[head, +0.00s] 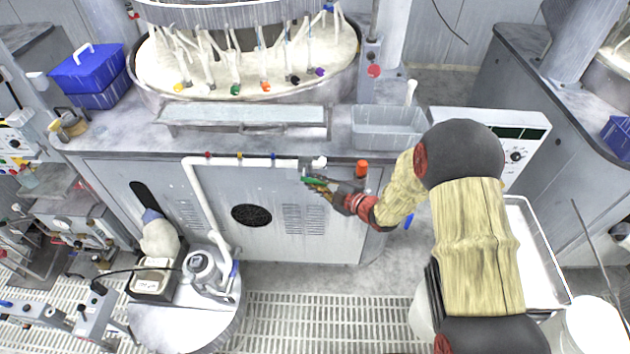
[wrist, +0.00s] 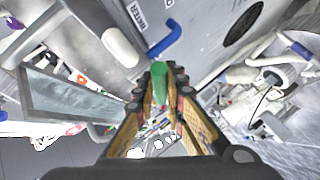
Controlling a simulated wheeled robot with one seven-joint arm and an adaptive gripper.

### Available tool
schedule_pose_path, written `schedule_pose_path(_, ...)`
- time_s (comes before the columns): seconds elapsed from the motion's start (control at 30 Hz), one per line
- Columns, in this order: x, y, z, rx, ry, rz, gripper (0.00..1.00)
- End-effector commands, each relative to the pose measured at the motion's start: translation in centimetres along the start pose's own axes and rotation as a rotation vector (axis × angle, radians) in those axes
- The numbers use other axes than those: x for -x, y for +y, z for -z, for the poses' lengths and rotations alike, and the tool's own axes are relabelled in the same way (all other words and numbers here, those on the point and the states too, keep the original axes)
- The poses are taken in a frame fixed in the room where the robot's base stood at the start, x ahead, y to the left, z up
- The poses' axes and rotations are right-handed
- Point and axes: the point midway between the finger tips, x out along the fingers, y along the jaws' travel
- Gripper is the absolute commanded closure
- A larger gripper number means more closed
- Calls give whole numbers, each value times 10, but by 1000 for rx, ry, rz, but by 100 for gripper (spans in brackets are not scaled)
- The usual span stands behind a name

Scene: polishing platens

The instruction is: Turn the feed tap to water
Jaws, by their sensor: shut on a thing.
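The feed tap's green handle (head: 309,181) shows at the right end of the white pipe on the front of the cabinet. My gripper (head: 318,186) reaches it from the right. In the wrist view the green handle (wrist: 160,82) sits between the fingertips of my gripper (wrist: 160,88), which is shut on it. A label reading WATER (wrist: 137,14) is on the panel beyond, beside a blue lever (wrist: 166,39). A white rounded pipe end (wrist: 120,47) is left of the lever. The fingers hide part of the tap.
The white pipe (head: 195,190) runs along the cabinet front (head: 275,230) and down to a pump on a drum lid (head: 185,325). A clear bin (head: 388,140) and a shallow tray (head: 245,128) are above.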

Motion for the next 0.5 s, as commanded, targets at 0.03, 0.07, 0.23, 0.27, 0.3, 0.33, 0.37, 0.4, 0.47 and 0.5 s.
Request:
schedule_pose_path(0.03,1,4,3,22,-18,15,100)
schedule_pose_path(0.07,2,4,3,36,-29,26,100)
schedule_pose_path(0.23,2,6,4,101,-86,77,100)
schedule_pose_path(0.27,3,6,4,111,-95,85,100)
schedule_pose_path(0.3,3,7,4,123,-104,93,100)
schedule_pose_path(0.33,3,7,4,131,-111,100,100)
schedule_pose_path(0.37,3,7,4,138,-116,105,100)
schedule_pose_path(0.4,3,7,4,146,-124,113,100)
schedule_pose_path(0.47,3,8,5,156,-132,120,100)
schedule_pose_path(0.5,3,8,5,162,-137,125,100)
